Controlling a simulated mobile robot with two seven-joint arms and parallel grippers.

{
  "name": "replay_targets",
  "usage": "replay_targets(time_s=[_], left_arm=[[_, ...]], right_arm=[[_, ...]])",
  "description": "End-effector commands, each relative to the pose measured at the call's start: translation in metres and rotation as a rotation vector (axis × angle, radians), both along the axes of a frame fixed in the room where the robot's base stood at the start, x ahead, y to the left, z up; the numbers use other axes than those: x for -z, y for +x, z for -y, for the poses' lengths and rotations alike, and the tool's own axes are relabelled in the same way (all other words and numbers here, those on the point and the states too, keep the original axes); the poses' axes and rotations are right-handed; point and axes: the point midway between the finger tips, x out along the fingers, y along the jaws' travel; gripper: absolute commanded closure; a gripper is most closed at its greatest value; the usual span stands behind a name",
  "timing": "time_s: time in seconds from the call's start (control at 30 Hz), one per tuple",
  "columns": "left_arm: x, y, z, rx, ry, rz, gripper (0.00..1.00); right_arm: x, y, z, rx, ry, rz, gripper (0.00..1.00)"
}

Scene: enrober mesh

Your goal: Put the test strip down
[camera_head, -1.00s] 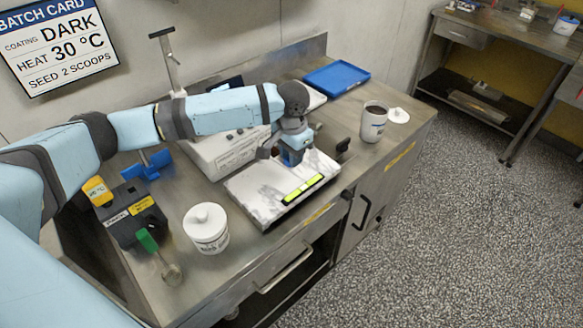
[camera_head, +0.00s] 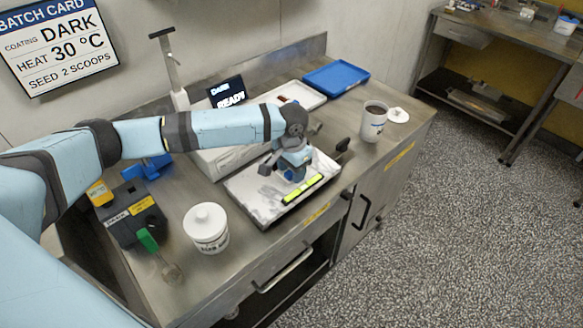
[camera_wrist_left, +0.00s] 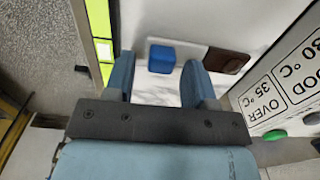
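My left gripper (camera_head: 290,174) is over the pale marble slab (camera_head: 262,208) in the head view. In the left wrist view the left gripper (camera_wrist_left: 158,88) is open, its two blue fingers apart with bare slab between them. The test strip (camera_wrist_left: 190,52), with a blue block (camera_wrist_left: 161,58) at one end and a dark brown end (camera_wrist_left: 228,61), appears to lie on the slab at the fingertips. The blue block is between the fingertips in the picture; I see no finger closed on it. The arm hides the strip in the head view. My right gripper is not in view.
A yellow-green bar (camera_head: 303,188) runs along the slab's front edge. A white lidded jar (camera_head: 206,231) stands left of it, a white mug (camera_head: 374,124) of dark liquid right. A blue tray (camera_head: 337,77) is at the back. A display (camera_head: 226,92) stands behind.

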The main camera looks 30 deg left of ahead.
Motion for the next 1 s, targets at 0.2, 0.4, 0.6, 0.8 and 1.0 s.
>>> replay_targets(time_s=[0.2,0.4,0.6,0.8,1.0], left_arm=[[0.000,0.000,0.000,0.000,0.000,0.000,0.50],[-0.017,0.000,0.000,0.000,-0.001,0.002,0.50],[-0.060,0.001,0.000,0.001,0.000,0.003,0.50],[-0.100,0.001,0.001,0.000,-0.001,0.003,0.50],[-0.120,0.000,0.000,-0.001,0.000,0.000,0.50]], right_arm=[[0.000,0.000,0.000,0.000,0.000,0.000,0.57],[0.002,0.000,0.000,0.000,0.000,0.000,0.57],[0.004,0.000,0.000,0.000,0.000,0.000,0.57],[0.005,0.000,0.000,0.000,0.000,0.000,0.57],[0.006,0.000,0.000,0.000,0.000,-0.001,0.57]])
